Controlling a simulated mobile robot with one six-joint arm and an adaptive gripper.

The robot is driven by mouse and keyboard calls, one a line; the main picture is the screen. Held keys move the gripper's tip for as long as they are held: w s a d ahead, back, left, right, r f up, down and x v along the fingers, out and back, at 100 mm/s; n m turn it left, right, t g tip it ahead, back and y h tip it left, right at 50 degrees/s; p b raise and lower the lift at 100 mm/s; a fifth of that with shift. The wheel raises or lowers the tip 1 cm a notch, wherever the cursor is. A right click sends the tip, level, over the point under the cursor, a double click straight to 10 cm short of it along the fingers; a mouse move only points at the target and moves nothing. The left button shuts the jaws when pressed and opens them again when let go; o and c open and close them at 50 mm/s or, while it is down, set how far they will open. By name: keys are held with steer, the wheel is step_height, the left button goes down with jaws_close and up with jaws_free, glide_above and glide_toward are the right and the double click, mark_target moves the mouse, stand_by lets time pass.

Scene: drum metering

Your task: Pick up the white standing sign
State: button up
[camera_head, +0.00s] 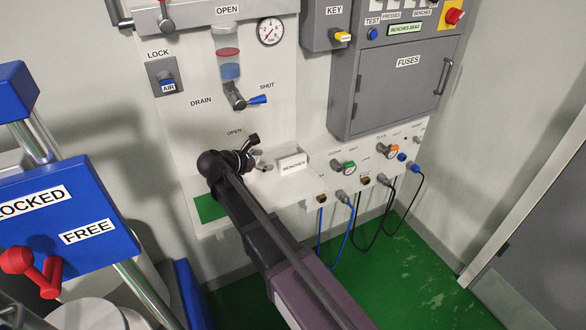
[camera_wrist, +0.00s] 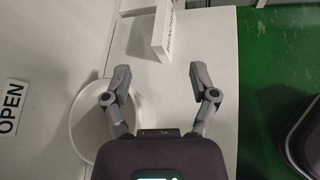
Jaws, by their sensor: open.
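The white standing sign (camera_head: 293,163), lettered "BENCHES", stands upright on a white shelf (camera_head: 222,222) in the head view. In the wrist view the sign (camera_wrist: 164,36) is at the top centre, seen from above with its lettering facing right. My gripper (camera_head: 262,160) is low over the shelf, just left of the sign in the head view. In the wrist view my gripper (camera_wrist: 158,74) is open and empty, its two fingers apart. The sign lies beyond the fingertips, roughly in line with the gap between them, with bare shelf showing between.
A round white rim (camera_wrist: 80,140) lies beside and partly under the left finger in the wrist view. A panel with knobs and cables (camera_head: 349,167) is right of the sign. The grey fuse box (camera_head: 398,85) hangs above. The shelf's right part is bare in the wrist view.

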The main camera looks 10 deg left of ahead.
mark_target(292, 159)
stand_by(0.3)
steer(key=shift+b+x, duration=1.9)
steer(key=shift+x, duration=2.45)
steer(key=shift+b+x, duration=1.2)
steer(key=shift+x, duration=1.4)
steer(key=shift+s+d, duration=0.15)
jaws_close()
